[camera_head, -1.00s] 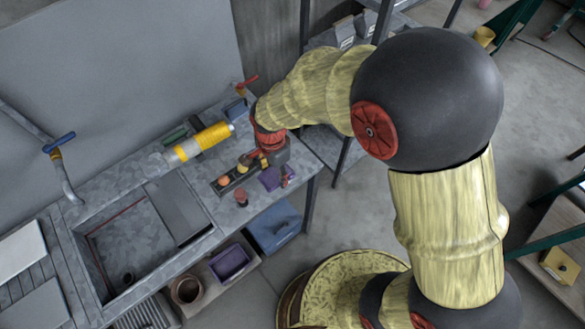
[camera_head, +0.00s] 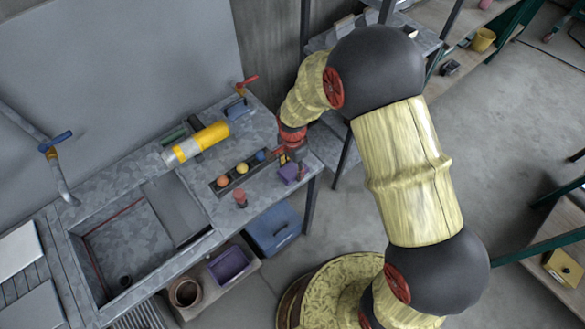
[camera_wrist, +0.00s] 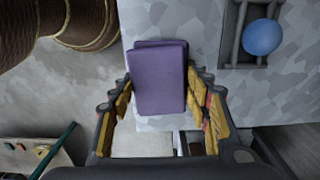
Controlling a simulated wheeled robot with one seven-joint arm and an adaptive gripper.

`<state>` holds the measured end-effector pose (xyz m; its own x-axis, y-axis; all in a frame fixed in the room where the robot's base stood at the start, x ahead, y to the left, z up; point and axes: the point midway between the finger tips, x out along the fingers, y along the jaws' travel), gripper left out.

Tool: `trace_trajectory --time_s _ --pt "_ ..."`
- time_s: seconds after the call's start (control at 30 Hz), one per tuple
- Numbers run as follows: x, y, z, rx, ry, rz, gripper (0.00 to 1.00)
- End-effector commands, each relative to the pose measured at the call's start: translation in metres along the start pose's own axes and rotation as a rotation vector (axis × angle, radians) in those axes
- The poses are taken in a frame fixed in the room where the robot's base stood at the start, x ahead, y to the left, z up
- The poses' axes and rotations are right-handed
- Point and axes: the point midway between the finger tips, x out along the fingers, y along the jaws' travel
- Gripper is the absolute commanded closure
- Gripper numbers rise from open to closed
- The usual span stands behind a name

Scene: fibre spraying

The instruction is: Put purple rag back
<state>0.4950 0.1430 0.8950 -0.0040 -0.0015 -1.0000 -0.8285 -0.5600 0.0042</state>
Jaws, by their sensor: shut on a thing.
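The purple rag (camera_head: 288,173) is a folded flat pad near the right end of the metal counter. In the wrist view the rag (camera_wrist: 160,80) lies between the two fingers of my gripper (camera_wrist: 160,98), which is shut on it. A second purple edge shows behind its top side. In the head view my gripper (camera_head: 298,164) points down over the rag and hides part of it. I cannot tell whether the rag touches the counter.
A rack with an orange, a yellow and a blue ball (camera_head: 261,155) sits left of the rag. A red jar (camera_head: 240,198) stands nearby. A yellow cylinder (camera_head: 202,139) lies behind. A blue bin (camera_head: 272,230) and a purple bin (camera_head: 229,263) are below. The counter (camera_head: 262,187) is bare beside the jar.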

Motion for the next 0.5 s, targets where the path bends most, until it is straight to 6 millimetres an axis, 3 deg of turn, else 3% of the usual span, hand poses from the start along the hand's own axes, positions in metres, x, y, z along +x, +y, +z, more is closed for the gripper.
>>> trace_trajectory --time_s 0.37,0.4,0.5 --pt "0.0036 -0.0009 -0.0002 0.000 0.001 -0.002 0.73" --pt "0.0027 -0.0010 -0.0002 0.000 0.001 -0.002 0.50" --pt "0.0024 -0.0009 -0.0002 0.000 0.001 -0.002 0.44"
